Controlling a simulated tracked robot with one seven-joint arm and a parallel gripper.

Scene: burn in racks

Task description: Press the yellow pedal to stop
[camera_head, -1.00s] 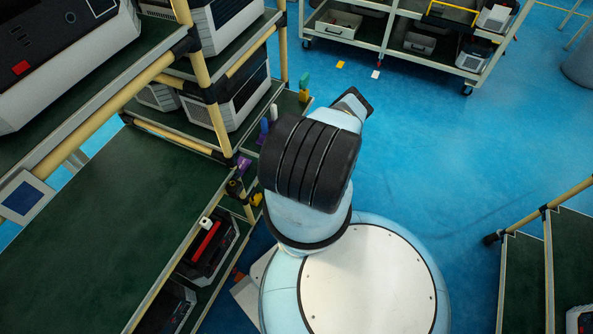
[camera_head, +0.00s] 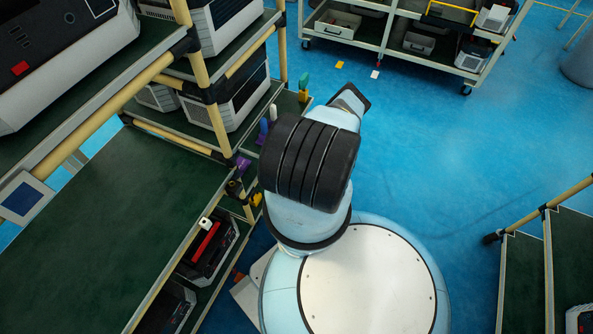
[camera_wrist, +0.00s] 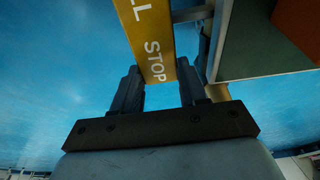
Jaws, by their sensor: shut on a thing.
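The yellow pedal (camera_wrist: 148,40), a flat yellow bar with white lettering that reads "LL STOP", comes down from the top of the wrist view. Its lower end lies between the two dark fingers of my gripper (camera_wrist: 160,88). My gripper is shut on this end, with one finger on each side. The upper part of the pedal runs out of the picture. In the head view my own arm hides my gripper, and I cannot make out the pedal there for sure.
A green shelf edge (camera_wrist: 262,45) is close to the right finger in the wrist view. In the head view, a rack with a green shelf (camera_head: 110,240) stands at left. A cart (camera_head: 385,35) stands at the back. Blue floor (camera_head: 440,150) is clear to the right.

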